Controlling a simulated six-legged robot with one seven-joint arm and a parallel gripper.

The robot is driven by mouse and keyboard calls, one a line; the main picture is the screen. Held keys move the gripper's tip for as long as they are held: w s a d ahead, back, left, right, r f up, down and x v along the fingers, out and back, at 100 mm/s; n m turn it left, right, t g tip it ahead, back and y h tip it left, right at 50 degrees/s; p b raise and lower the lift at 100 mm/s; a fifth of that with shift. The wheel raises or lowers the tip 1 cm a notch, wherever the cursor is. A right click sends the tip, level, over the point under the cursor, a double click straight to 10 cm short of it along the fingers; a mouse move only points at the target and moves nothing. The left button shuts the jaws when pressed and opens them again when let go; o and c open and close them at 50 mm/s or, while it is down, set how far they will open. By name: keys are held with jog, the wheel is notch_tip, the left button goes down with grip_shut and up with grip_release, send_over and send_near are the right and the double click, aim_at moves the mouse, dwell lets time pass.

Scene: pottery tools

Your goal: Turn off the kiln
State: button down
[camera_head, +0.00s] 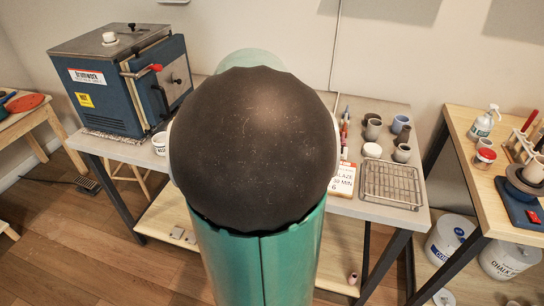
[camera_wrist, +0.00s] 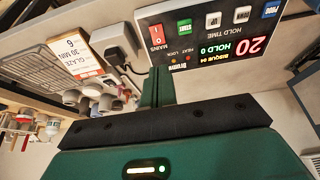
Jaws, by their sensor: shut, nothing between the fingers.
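The blue kiln (camera_head: 103,112) stands on the left end of the grey table in the head view, with a red-tipped lever (camera_head: 154,68) on its side. In the head view my own arm hides the gripper and the panel.
A wire rack (camera_head: 392,184), a glaze card (camera_head: 343,179) and several cups stand on the table's right part. A black plug (camera_wrist: 121,57) with a cable sits beside the panel. A white mug (camera_head: 159,143) stands near the kiln. A wooden table (camera_head: 463,150) is at right.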

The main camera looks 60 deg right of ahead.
jog(key=x, duration=1.2)
jog(key=shift+a+f, duration=0.1)
jog(key=shift+f, duration=0.05)
jog(key=shift+f, duration=0.2)
jog(key=shift+s+a, duration=0.15)
jog(key=shift+a, duration=0.55)
dwell(0.3)
